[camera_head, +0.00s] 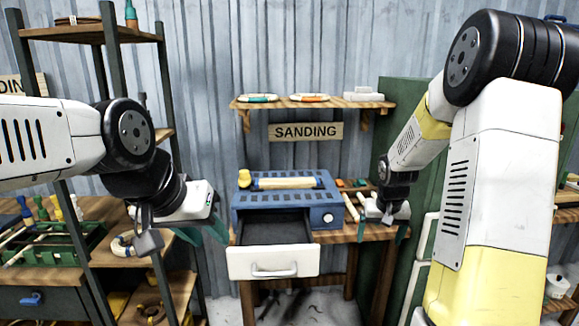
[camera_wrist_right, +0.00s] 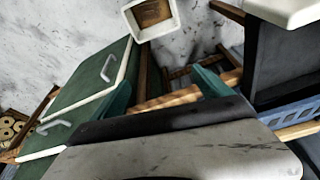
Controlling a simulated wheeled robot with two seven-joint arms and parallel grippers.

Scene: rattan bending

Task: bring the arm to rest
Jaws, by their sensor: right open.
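My right gripper (camera_head: 382,231) hangs at the right end of the workbench, just right of the blue steel box, with its teal fingers spread apart and nothing between them. In the right wrist view the same gripper (camera_wrist_right: 162,92) shows its two teal fingers wide apart over the bench edge and floor. My left gripper (camera_head: 204,234) is left of the blue box, in front of the shelf rack; its teal fingers look apart and empty. The blue box (camera_head: 330,217) has its white-fronted drawer (camera_head: 272,262) pulled out, with a dark, empty interior. A pale rod (camera_head: 285,183) lies on top.
The workbench (camera_head: 360,234) holds small tools beside the box. A wall shelf (camera_head: 312,104) and the SANDING sign (camera_head: 306,131) are above. A green cabinet with drawers (camera_wrist_right: 98,82) stands close to my right gripper. A white bin (camera_wrist_right: 152,14) is on the floor. The rack (camera_head: 108,36) stands left.

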